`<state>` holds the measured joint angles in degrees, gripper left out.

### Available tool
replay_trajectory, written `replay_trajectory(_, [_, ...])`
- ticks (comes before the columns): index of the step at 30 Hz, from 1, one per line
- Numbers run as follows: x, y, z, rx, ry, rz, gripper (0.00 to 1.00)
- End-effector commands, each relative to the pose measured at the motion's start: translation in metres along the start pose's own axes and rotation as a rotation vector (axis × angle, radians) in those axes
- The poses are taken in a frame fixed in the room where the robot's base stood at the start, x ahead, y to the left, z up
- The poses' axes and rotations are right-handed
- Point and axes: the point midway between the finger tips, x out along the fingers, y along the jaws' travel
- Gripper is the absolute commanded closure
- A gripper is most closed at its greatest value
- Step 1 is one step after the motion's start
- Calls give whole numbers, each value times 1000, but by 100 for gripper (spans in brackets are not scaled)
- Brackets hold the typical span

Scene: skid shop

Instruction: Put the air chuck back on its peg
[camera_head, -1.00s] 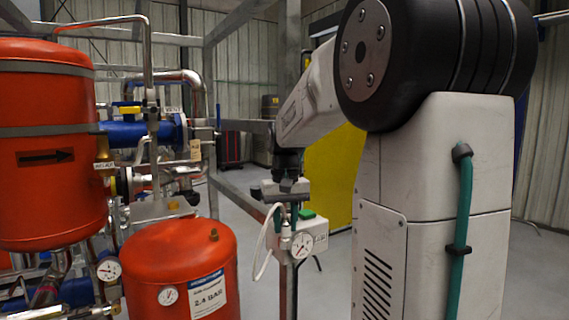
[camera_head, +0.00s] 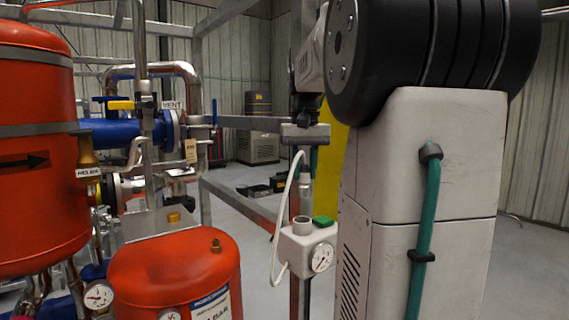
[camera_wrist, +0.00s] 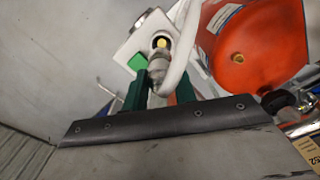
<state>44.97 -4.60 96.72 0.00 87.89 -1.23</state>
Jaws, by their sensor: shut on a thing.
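My gripper (camera_head: 304,164) is shut on the air chuck, above the white box (camera_head: 297,247). In the wrist view the green fingers (camera_wrist: 161,84) stand on either side of the air chuck (camera_wrist: 160,65), a grey metal body with a brass-coloured end. A white hose (camera_head: 282,208) runs from the chuck down to the box. I cannot tell whether this fitting is the peg.
A grey frame rail (camera_head: 240,204) passes behind the box.

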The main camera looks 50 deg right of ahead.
Motion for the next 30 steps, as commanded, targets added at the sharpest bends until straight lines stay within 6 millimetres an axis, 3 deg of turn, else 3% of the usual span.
replay_trajectory(5, [-1, 0, 2, 2, -1, 0, 88])
replay_trajectory(21, [46, -5, 2, -7, -1, 0, 88])
replay_trajectory(30, [51, -4, 2, -4, 0, 0, 88])
